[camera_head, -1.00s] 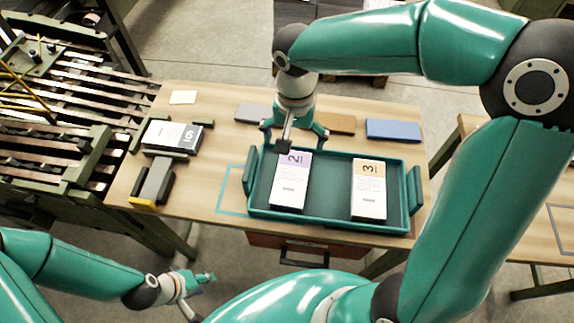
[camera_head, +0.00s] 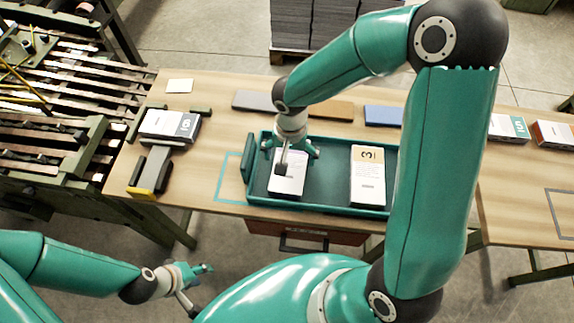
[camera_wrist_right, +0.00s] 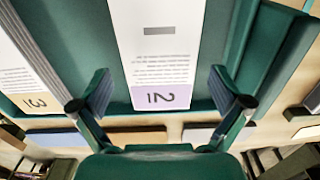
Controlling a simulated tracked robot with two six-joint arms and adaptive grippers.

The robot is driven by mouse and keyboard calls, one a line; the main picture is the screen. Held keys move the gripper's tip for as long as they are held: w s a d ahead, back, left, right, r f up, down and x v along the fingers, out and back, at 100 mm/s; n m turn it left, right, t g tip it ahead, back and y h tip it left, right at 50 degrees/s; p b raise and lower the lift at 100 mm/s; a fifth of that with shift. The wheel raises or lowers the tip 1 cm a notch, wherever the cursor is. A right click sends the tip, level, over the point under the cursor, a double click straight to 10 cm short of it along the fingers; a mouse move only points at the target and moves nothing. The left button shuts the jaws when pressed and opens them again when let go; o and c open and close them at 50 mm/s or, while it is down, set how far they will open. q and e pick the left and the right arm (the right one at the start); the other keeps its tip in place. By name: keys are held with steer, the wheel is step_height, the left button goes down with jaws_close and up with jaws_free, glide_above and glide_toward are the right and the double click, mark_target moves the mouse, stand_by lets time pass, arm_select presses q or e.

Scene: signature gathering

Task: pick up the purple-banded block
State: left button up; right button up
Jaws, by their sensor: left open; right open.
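The purple-banded block (camera_head: 288,184) is white and lies in the left half of the green tray (camera_head: 330,206). My right gripper (camera_head: 290,155) is over its far end and hides the band in the head view. In the right wrist view the block (camera_wrist_right: 155,45) shows its purple band and the number 2. There the open fingers of my right gripper (camera_wrist_right: 162,88) are on either side of the banded end, with gaps to it. My left gripper (camera_head: 200,282) is open and empty, off the table's front edge at lower left.
An orange-banded block (camera_head: 368,178) marked 3 lies in the tray's right half. A block marked 6 (camera_head: 170,125) is on the left of the table. A blue pad (camera_head: 383,115) lies behind the tray. Further blocks (camera_head: 508,127) lie at the right.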

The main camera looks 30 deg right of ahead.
mark_target(290, 163)
step_height(290, 163, down, 4)
steer(key=shift+r, duration=0.2)
steer(key=c, duration=1.1)
steer(key=shift+w, duration=0.1)
steer(key=shift+r, duration=0.15)
